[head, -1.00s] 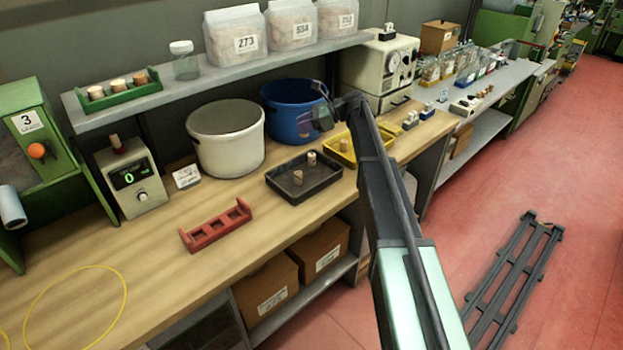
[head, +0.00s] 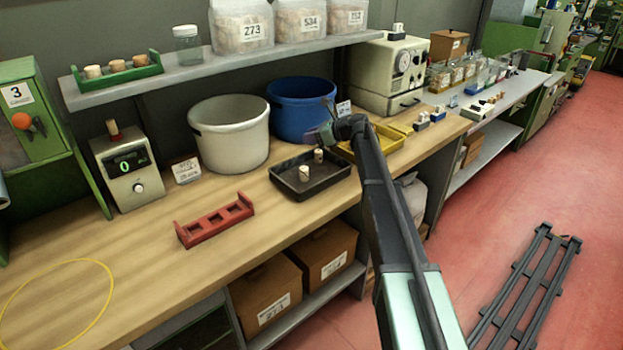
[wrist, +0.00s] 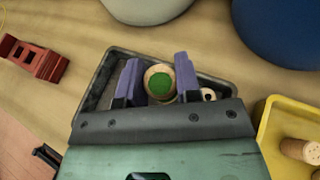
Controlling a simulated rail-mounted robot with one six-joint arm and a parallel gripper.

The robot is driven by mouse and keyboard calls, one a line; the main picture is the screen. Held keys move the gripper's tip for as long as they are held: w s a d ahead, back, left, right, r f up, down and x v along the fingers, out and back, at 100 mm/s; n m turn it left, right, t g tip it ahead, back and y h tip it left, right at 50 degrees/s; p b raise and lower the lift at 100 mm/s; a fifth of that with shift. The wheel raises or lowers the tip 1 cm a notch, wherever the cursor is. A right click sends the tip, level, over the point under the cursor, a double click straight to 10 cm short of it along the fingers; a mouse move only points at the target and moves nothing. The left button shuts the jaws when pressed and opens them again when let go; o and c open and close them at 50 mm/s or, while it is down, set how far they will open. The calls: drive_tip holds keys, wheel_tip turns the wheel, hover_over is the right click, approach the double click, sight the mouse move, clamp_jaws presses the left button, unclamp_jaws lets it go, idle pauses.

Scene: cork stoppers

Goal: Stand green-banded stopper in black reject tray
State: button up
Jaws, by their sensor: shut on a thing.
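The green-banded stopper (wrist: 160,82), a round cork with a green end, sits between the purple fingers of my gripper (wrist: 158,80) in the wrist view. My gripper is shut on it. The black reject tray (wrist: 98,78) lies below and behind it there; whether the stopper touches the tray floor is unclear. In the head view my gripper (head: 322,136) is above the back right part of the tray (head: 283,186), and I cannot make out the held stopper there. Two pale stoppers stand in the tray, a nearer one (head: 304,173) and a farther one (head: 319,156).
A yellow tray (wrist: 262,112) with corks is to the right of the black tray. A white bin (head: 229,150) and a blue bin (head: 300,115) stand behind. A red rack (head: 215,222) is at the left, with bare bench around it.

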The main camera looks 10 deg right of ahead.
wheel_tip(320, 180, down, 10)
drive_tip(key=b, duration=0.7)
drive_tip(key=shift+r, duration=0.2)
drive_tip(key=shift+r+p, duration=0.3)
drive_tip(key=shift+r, duration=0.05)
drive_tip(key=shift+f, duration=0.25)
drive_tip(key=o, duration=0.6)
drive_tip(key=shift+r, duration=0.1)
